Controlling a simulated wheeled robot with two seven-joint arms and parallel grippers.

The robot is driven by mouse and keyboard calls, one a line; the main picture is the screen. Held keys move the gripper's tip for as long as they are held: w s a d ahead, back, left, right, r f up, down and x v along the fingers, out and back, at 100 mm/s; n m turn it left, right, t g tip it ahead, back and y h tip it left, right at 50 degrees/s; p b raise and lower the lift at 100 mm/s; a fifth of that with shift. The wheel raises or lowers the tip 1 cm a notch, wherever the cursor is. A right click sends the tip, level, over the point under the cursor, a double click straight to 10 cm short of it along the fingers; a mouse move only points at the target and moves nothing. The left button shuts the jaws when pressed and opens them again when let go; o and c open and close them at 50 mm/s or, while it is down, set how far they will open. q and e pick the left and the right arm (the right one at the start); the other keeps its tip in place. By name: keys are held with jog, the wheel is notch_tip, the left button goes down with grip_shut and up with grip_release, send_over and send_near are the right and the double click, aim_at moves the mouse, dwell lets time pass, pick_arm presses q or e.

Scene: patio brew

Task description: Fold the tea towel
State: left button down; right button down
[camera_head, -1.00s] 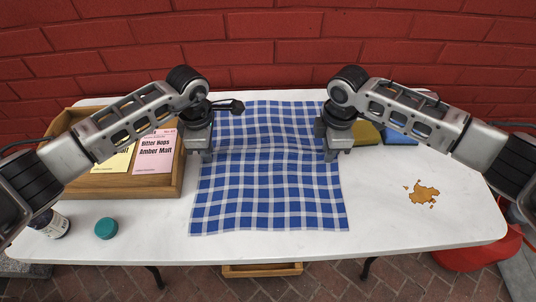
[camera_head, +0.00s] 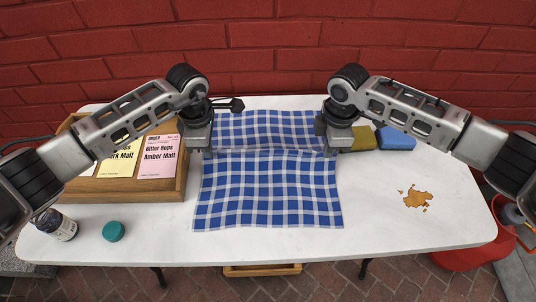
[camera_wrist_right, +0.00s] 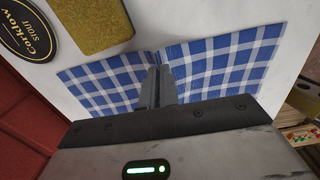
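The blue-and-white checked tea towel (camera_head: 268,190) lies across the middle of the white table. A raised ridge crosses it from side to side between my grippers, with one part behind and one in front. My left gripper (camera_head: 208,154) is at the towel's left edge, at the ridge's end; its fingertips are small here, but it looks shut on the cloth. My right gripper (camera_head: 330,152) is at the right edge. In the right wrist view its fingers (camera_wrist_right: 162,82) are close together with the towel (camera_wrist_right: 215,65) drawn up to them on both sides.
A wooden tray (camera_head: 180,190) with order cards stands at left. A dark bottle (camera_head: 55,224) and a teal lid (camera_head: 113,231) are front left.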

pick_arm(q)
jog(key=shift+r+p, duration=0.35)
jog(key=shift+r, duration=0.35)
pick_arm(e)
jog(key=shift+r, duration=0.7)
